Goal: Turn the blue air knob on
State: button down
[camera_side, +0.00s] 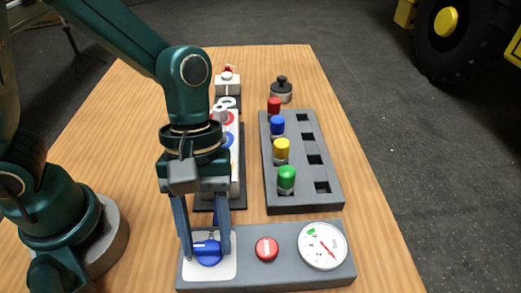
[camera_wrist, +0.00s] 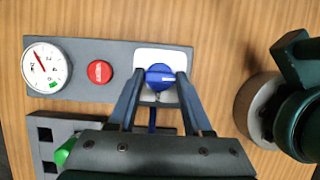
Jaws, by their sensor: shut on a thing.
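The blue air knob (camera_side: 208,253) sits on a white plate (camera_side: 226,271) at the left end of a grey panel. It also shows in the wrist view (camera_wrist: 160,76), with the white plate around it. My gripper (camera_side: 206,250) points down over the knob, with one blue finger on each side. In the wrist view my gripper (camera_wrist: 156,82) has its fingertips against the two sides of the knob. The gripper is shut on the knob. The fingers hide parts of the knob's sides.
The grey panel (camera_side: 276,279) also carries a red button (camera_side: 266,249) and a white pressure gauge (camera_side: 322,246). Behind it stands a grey rack (camera_side: 305,197) with red, blue, yellow and green capped parts. A black-knobbed part (camera_side: 281,92) stands farther back. Bare wooden table (camera_side: 375,225) lies at the right.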

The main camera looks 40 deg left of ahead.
jog(key=shift+m, duration=0.3)
jog(key=m+y, duration=0.1)
jog(key=m, duration=0.2)
jog(key=shift+w+d+m+g, duration=0.1)
jog(key=shift+m+g, duration=0.3)
jog(key=m+y, duration=0.2)
jog(key=m, duration=0.2)
jog(key=shift+d+m, duration=0.1)
jog(key=shift+m, duration=0.2)
jog(key=m+y, duration=0.1)
jog(key=m, duration=0.3)
jog(key=shift+d+y, duration=0.15)
jog(key=shift+y, duration=0.25)
jog(key=shift+m+t+y, duration=0.4)
jog(key=shift+m+y, duration=0.4)
jog(key=shift+m, duration=1.6)
jog(key=shift+c, duration=1.6)
grip_release()
jog(key=shift+d, duration=0.1)
